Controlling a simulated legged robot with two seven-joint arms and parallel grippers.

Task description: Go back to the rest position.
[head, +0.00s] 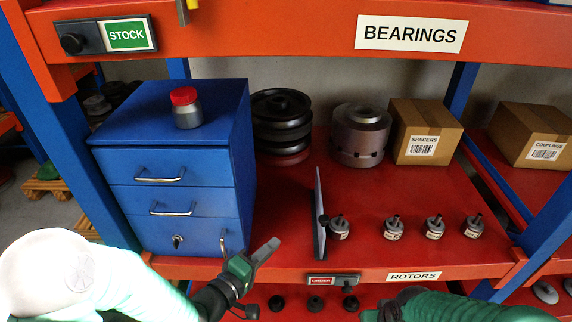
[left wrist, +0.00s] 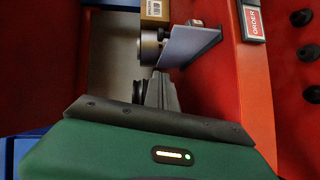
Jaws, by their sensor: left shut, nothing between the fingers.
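My left gripper (head: 265,252) is shut and empty in the head view, just in front of the red shelf's front edge and right of the blue drawer cabinet (head: 219,140). In the left wrist view its fingers (left wrist: 158,92) show together, pointing toward a grey upright panel (left wrist: 190,45). In the head view that panel (head: 319,215) stands on the shelf, apart from the gripper. My right arm (head: 470,306) shows at the bottom right; its fingers are not seen.
Several small labelled rotors (head: 393,229) stand in a row on the red shelf (head: 285,225). Dark discs (head: 281,118), a metal cylinder (head: 360,135) and a spacers box (head: 424,130) stand behind. A red-lidded jar (head: 187,110) sits on the cabinet. An orange beam (head: 270,30) crosses above.

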